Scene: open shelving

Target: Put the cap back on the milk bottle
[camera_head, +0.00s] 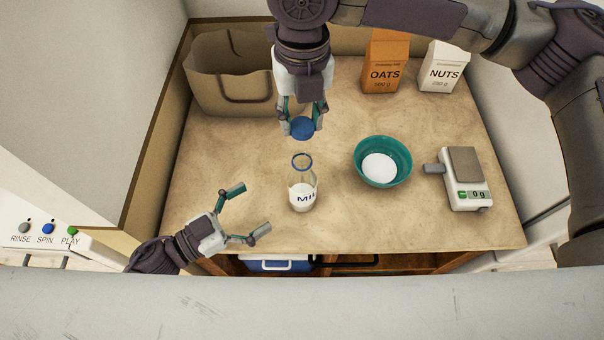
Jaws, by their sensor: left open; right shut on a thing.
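The milk bottle (302,193) stands upright on the wooden top, near the middle. It is clear glass with milk in its lower part, and its mouth is open with a blue ring at the rim. My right gripper (302,124) comes down from above and is shut on the blue cap (302,128). The cap is held apart from the bottle, just behind its mouth in the picture. My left gripper (257,212) is open and empty, to the left of the bottle, with its fingers pointing toward it.
A teal bowl (361,168) with white contents and a scale (466,180) stand to the right. The oats box (385,65) and nuts box (444,70) are at the back right. A paper bag (222,85) is at the back left. A blue cooler (270,264) sits below the front edge.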

